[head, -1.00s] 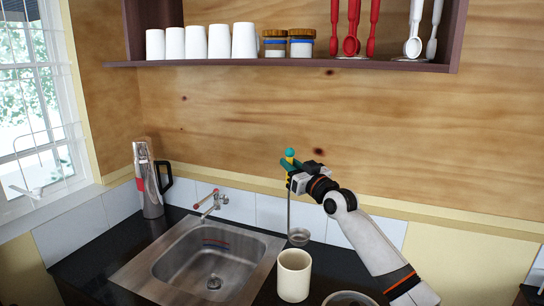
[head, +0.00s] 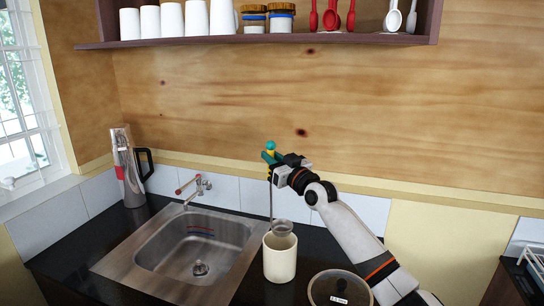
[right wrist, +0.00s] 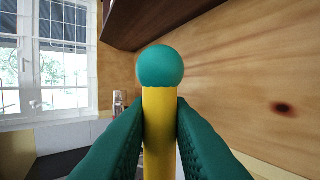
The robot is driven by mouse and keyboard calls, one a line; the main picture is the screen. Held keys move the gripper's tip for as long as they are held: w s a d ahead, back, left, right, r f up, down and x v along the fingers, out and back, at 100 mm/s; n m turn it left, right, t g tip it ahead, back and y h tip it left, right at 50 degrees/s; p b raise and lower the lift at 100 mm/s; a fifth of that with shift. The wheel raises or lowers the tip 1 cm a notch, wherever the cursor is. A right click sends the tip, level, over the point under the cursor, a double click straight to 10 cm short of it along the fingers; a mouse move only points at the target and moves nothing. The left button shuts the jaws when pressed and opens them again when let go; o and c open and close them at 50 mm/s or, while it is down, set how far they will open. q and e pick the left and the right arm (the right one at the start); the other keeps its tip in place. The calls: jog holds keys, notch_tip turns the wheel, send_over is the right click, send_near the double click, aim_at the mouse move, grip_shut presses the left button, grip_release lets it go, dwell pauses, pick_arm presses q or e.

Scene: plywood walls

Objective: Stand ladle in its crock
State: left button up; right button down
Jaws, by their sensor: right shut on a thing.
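The ladle has a teal ball and a yellow grip (right wrist: 158,130) at its top, and a thin metal shaft (head: 271,200) hanging down to a round metal bowl (head: 282,228). My right gripper (head: 273,171) is shut on the yellow grip, just below the ball; its teal fingers (right wrist: 158,135) press on both sides in the right wrist view. The ladle hangs nearly upright. The cream crock (head: 280,260) stands on the dark counter just right of the sink. The ladle's bowl shows at the crock's mouth; I cannot tell whether it is inside the rim or just above or behind it. My left gripper is not in view.
A steel sink (head: 195,245) with a tap (head: 195,187) lies left of the crock. A round lidded container (head: 340,288) is close to its right, under my right arm. A tall steel flask (head: 127,168) stands at the back left. A shelf (head: 270,42) with jars and utensils hangs above.

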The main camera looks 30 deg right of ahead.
notch_tip(320, 180, down, 3)
jog(key=shift+r+b, duration=0.2)
jog(key=shift+b, duration=0.7)
jog(key=shift+w+f+b, duration=0.1)
jog(key=shift+f+b, duration=0.2)
jog(key=shift+f, duration=0.05)
notch_tip(320, 180, down, 4)
jog(key=b, duration=0.3)
jog(key=shift+b, duration=0.3)
pick_arm(q)
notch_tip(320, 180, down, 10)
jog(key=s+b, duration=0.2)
jog(key=b, duration=0.1)
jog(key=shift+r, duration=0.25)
pick_arm(e)
jog(key=shift+f, duration=1.6)
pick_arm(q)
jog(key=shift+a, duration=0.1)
